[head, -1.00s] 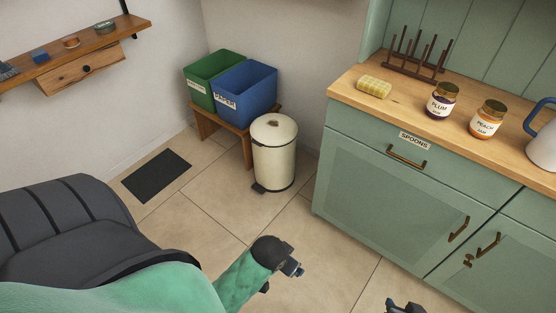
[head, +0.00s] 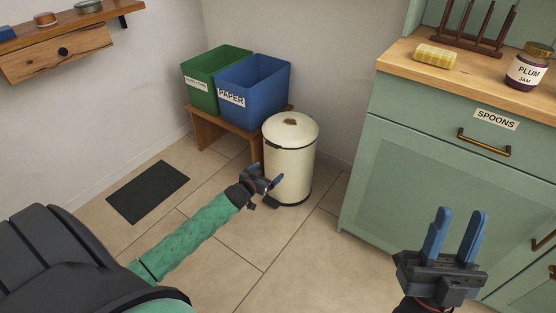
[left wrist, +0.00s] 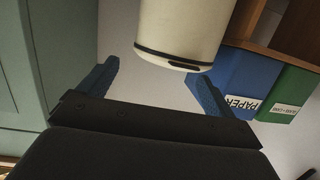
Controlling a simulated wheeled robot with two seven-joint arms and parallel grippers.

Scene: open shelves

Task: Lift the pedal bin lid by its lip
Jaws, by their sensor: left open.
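The cream pedal bin (head: 290,165) stands upright on the floor with its lid (head: 291,128) shut. My left gripper (head: 266,175) is open and empty in front of the bin's left side, below lid height. In the left wrist view, which looks upside down, the bin (left wrist: 180,25) shows beyond the fingers (left wrist: 153,92). A dark band and a small dark piece, possibly the lip, show near its end. My right gripper (head: 456,236) is open and empty before the cabinet.
A blue paper bin (head: 252,92) and a green bin (head: 204,80) stand on a wooden bench (head: 212,134) left of the pedal bin. The green cabinet (head: 400,190) stands to the right. A dark mat (head: 148,191) lies on the floor. Open floor lies in front.

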